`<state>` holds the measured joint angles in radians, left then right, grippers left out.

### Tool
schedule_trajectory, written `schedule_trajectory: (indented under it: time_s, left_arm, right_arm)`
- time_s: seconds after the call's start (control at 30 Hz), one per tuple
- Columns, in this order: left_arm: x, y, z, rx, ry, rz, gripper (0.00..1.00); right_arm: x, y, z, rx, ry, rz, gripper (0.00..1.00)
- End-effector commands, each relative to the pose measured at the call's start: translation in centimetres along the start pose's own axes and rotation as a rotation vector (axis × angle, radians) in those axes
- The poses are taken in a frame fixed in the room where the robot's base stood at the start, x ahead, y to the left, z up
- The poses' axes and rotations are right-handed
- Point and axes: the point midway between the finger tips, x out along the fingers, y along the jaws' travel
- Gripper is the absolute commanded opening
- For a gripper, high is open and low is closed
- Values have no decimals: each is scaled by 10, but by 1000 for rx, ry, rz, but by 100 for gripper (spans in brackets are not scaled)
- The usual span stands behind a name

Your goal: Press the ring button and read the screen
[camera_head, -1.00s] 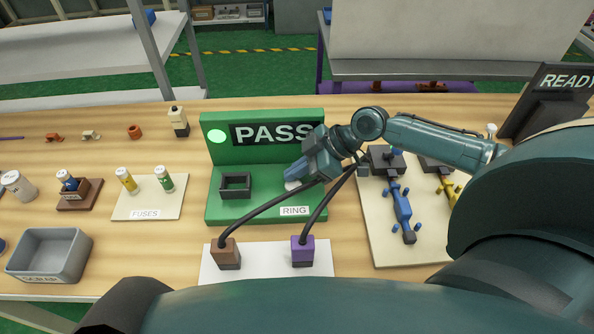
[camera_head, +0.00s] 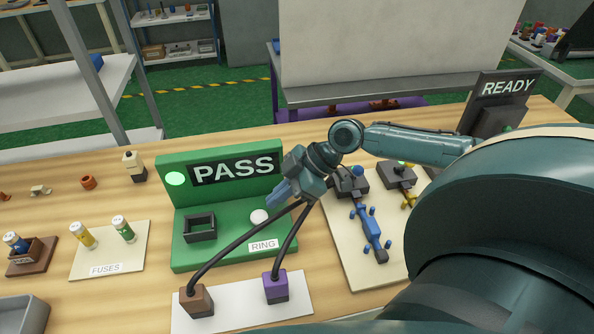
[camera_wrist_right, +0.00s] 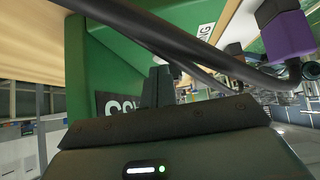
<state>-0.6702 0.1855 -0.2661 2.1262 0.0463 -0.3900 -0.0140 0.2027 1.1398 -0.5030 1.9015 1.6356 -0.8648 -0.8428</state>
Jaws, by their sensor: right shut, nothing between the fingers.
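The green test stand (camera_head: 190,250) stands on the wooden table. Its dark screen (camera_head: 236,168) reads PASS, and a round light (camera_head: 175,179) left of it glows green. The white round ring button (camera_head: 259,216) sits on the base above a RING label (camera_head: 263,245). It is uncovered in the head view. My left gripper is not in view.
Two dark cables run in front of the stand to a brown block (camera_head: 197,301) and a purple block (camera_head: 275,288). A square black holder (camera_head: 200,228) is on the base. Left is the fuses board (camera_head: 107,250). Right are a tool board (camera_head: 345,262) and a READY sign (camera_head: 507,88).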

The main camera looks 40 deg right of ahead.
Motion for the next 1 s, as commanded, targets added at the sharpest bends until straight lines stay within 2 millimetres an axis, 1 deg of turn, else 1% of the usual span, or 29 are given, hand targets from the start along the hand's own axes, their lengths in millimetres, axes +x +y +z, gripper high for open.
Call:
schedule_trajectory:
  time_s: [0.03,0.2,0.3,0.4,0.6,1.0]
  left_arm:
    - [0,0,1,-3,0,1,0]
    - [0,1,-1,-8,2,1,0]
    - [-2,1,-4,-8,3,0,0]
    - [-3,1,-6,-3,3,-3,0]
    - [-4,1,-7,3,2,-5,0]
    - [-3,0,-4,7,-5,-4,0]
  right_arm:
    - [-15,0,1,-4,-4,4,0]
    - [-54,0,-3,-6,4,8,0]
    - [-70,0,-6,-8,8,9,0]
    - [-80,0,-6,-9,12,11,0]
    - [-89,0,-9,-12,18,14,0]
    - [-89,1,-10,-14,21,15,0]
